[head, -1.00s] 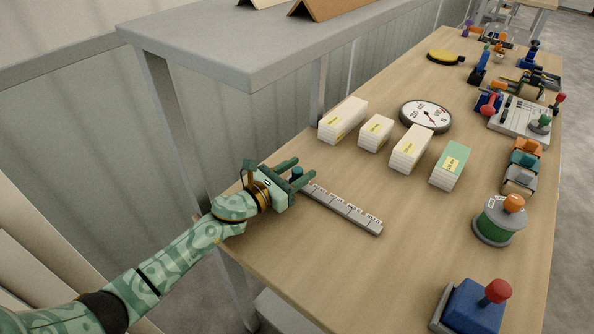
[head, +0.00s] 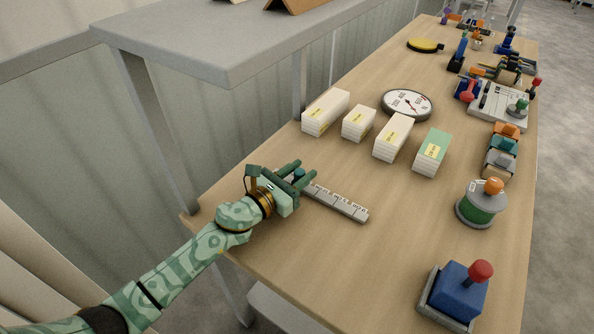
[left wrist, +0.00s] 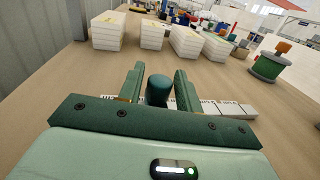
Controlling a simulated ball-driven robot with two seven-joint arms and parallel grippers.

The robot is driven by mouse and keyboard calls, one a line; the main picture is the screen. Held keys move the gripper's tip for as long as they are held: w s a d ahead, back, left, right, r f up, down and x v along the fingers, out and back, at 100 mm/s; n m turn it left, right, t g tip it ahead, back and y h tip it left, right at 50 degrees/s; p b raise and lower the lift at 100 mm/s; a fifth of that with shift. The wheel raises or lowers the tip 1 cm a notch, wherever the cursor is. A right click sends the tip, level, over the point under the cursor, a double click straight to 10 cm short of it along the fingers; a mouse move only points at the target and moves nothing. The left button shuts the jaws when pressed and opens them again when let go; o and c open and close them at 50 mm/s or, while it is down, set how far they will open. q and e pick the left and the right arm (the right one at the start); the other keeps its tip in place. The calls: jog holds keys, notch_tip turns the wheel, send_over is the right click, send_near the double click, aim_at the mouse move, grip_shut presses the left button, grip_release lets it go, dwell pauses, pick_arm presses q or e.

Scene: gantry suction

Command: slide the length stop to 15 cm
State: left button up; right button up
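The length stop's ruler (head: 340,203) is a grey bar with printed marks, lying near the table's left edge; part of it also shows in the left wrist view (left wrist: 232,110). Its dark teal round knob (head: 299,173) stands upright between the fingers of my left gripper (head: 296,176). In the left wrist view the gripper (left wrist: 159,88) is open around the knob (left wrist: 158,90), with a clear gap on the left side and a narrower one on the right. The gripper hides the ruler's far end, and the numbers are too small to read. My right gripper is not in view.
White block stacks (head: 358,123), one green-topped (head: 431,152), and a round dial (head: 406,104) stand beyond the ruler. A green spool (head: 481,204) and a blue box with a red knob (head: 459,290) stand right. A grey shelf (head: 230,62) overhangs the left. Table around the ruler's near end is clear.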

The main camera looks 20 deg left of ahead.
pick_arm(q)
jog(key=shift+o, duration=0.5)
jog(key=shift+s, duration=0.1)
jog(key=shift+s+a, duration=0.2)
jog(key=shift+s, duration=0.05)
jog(key=v, duration=1.5)
jog(key=shift+s+a, duration=0.1)
jog(key=shift+s, duration=0.15)
